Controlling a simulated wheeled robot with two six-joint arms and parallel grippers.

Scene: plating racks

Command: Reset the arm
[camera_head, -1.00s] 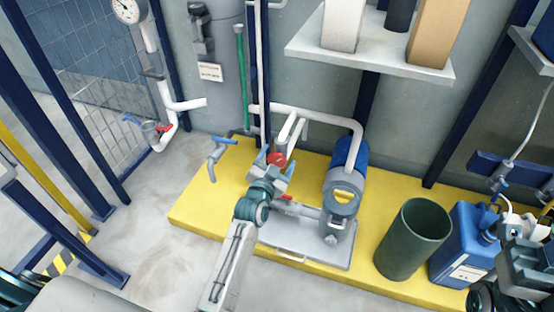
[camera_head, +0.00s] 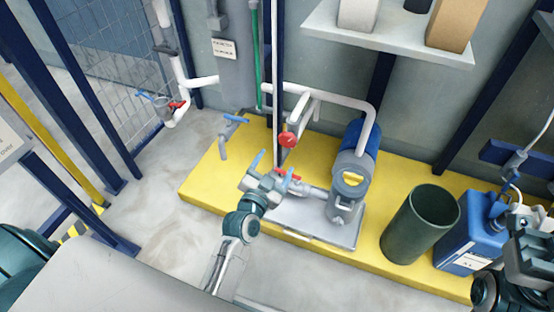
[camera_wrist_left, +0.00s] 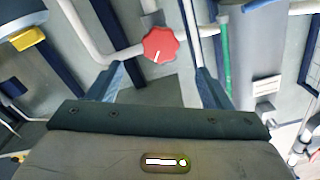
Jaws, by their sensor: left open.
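My left gripper (camera_head: 271,170) is open and empty, with blue fingertips, over the yellow platform (camera_head: 208,183). Its two fingers also show in the left wrist view (camera_wrist_left: 161,85), apart, with nothing between their tips. A red round knob (camera_head: 288,139) on the white pipework is just beyond the fingertips in the head view. It also shows in the left wrist view (camera_wrist_left: 160,45), clear ahead of the fingers.
A blue and grey pump (camera_head: 352,178) stands right of my left gripper. A dark green bin (camera_head: 420,225) and a blue canister (camera_head: 470,238) stand further right. A blue-handled valve (camera_head: 235,120) is behind left. A shelf (camera_head: 390,38) hangs above. Grey floor lies left.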

